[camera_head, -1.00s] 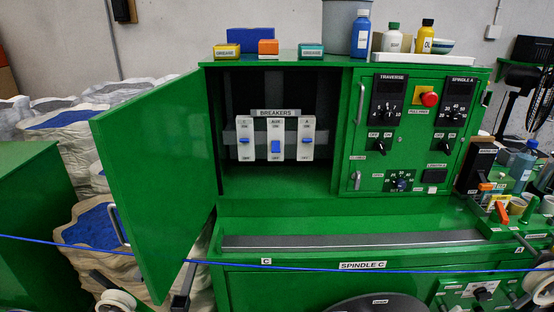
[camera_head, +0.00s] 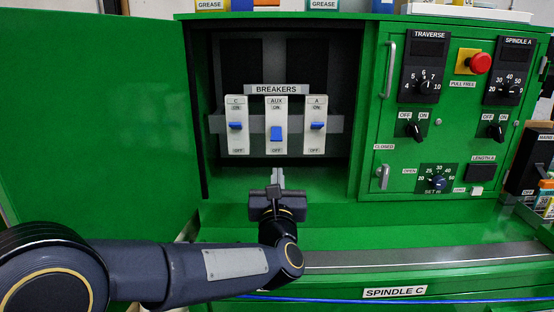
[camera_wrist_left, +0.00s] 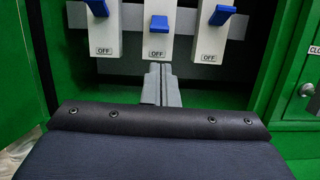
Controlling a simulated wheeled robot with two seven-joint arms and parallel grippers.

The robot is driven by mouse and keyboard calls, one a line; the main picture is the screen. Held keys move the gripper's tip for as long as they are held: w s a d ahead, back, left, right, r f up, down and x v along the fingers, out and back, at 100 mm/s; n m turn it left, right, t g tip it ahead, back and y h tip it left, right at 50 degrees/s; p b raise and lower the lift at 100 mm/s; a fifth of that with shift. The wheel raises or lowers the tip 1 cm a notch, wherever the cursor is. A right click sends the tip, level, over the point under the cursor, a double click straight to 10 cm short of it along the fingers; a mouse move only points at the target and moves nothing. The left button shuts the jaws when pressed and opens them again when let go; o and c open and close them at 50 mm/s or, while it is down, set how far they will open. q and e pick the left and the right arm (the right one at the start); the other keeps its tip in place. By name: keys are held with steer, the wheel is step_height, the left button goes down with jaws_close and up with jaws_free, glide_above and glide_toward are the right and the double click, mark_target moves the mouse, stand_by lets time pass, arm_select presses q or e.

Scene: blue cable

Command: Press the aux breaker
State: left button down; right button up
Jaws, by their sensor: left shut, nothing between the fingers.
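The aux breaker (camera_head: 276,125) is the middle of three white breakers in the open green cabinet. Its blue lever (camera_head: 277,134) sits lower than those of the C breaker (camera_head: 236,125) and the A breaker (camera_head: 316,125), towards OFF. My left gripper (camera_head: 277,174) is shut and empty, in front of the cabinet opening just below the aux breaker, apart from it. In the left wrist view the closed fingers (camera_wrist_left: 160,84) point up at the aux breaker's lower end, and its blue lever (camera_wrist_left: 159,23) shows above them. My right gripper is not in view.
The open cabinet door (camera_head: 95,110) stands at the left. A control panel with knobs and a red button (camera_head: 480,63) is to the right. A ledge (camera_head: 400,254) runs below, with a blue cable (camera_head: 380,300) stretched across underneath.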

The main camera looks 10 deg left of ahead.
mark_target(276, 134)
arm_select(q)
steer(key=shift+r, duration=0.1)
steer(key=p+x, duration=0.3)
steer(key=x, duration=0.6)
steer(key=shift+w+a+r+p, duration=0.1)
steer(key=shift+p, duration=0.25)
steer(key=shift+w, duration=0.3)
steer(key=shift+r, duration=0.1)
steer(key=shift+r+p, duration=0.1)
steer(key=shift+p, duration=0.3)
steer(key=shift+s+g, duration=0.2)
steer(key=shift+g, duration=0.1)
steer(key=shift+r+p, duration=0.1)
steer(key=shift+p, duration=0.4)
